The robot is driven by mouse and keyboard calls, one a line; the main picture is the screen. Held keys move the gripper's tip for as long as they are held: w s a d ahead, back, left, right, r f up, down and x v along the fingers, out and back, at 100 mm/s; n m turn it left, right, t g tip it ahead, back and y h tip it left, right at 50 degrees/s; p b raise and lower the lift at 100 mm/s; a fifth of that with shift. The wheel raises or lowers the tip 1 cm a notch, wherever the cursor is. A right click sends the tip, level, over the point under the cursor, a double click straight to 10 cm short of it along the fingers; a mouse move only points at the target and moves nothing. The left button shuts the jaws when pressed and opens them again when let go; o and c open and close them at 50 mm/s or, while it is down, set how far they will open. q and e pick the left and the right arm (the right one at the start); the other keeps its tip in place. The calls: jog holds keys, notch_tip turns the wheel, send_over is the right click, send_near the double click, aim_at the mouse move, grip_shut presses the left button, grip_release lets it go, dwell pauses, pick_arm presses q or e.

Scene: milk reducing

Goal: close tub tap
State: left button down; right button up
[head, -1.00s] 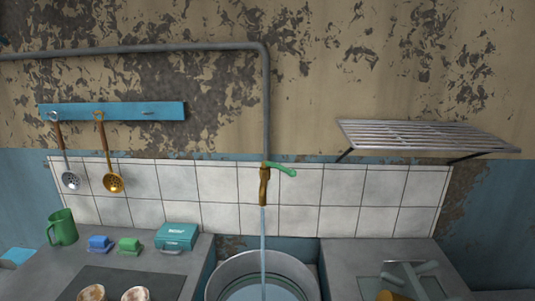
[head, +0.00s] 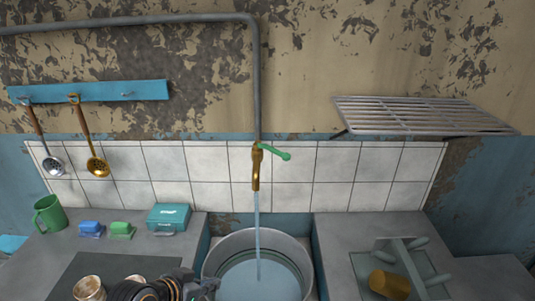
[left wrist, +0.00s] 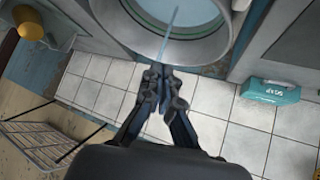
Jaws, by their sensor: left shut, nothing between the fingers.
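The brass tap (head: 257,165) with its green lever handle (head: 274,152) is on the tiled wall at the end of a grey pipe. The lever points to the right, and a stream of water (head: 258,235) runs from the spout. The metal tub (head: 212,268) stands below, with water in it; its rim also shows in the left wrist view (left wrist: 225,50). My left gripper (head: 205,283) is at the bottom of the head view, left of the tub. In the left wrist view my left gripper (left wrist: 162,72) has its fingers together with nothing between them. My right gripper is not in view.
Left counter: a green mug (head: 50,214), blue and green butter-dish-like items (head: 90,228), a teal box (head: 168,217) and cups (head: 88,288). Right counter: a rack (head: 410,262) with a yellow cup (head: 390,284). A slatted shelf (head: 420,115) projects at upper right. Space before the tap looks clear.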

pick_arm(q)
jog(key=w+d+r+m+t+h, duration=0.1)
jog(key=w+r+h, duration=0.1)
jog(key=w+r, duration=0.4)
jog(key=w+d+r+m+t+h, duration=0.15)
jog(key=w+r, duration=0.25)
jog(key=r, duration=0.5)
jog(key=m+h, duration=0.1)
jog(key=h, duration=0.2)
send_near(276, 153)
jog(key=shift+t+y, duration=0.25)
jog(key=shift+t, duration=0.2)
jog(key=p+x, duration=0.5)
jog(key=x, duration=0.1)
jog(key=shift+s+d, duration=0.2)
jog(key=shift+w+d+f+p, duration=0.3)
jog(key=shift+w+d+p, duration=0.05)
jog(key=shift+w+p, duration=0.05)
jog(key=shift+a, duration=0.1)
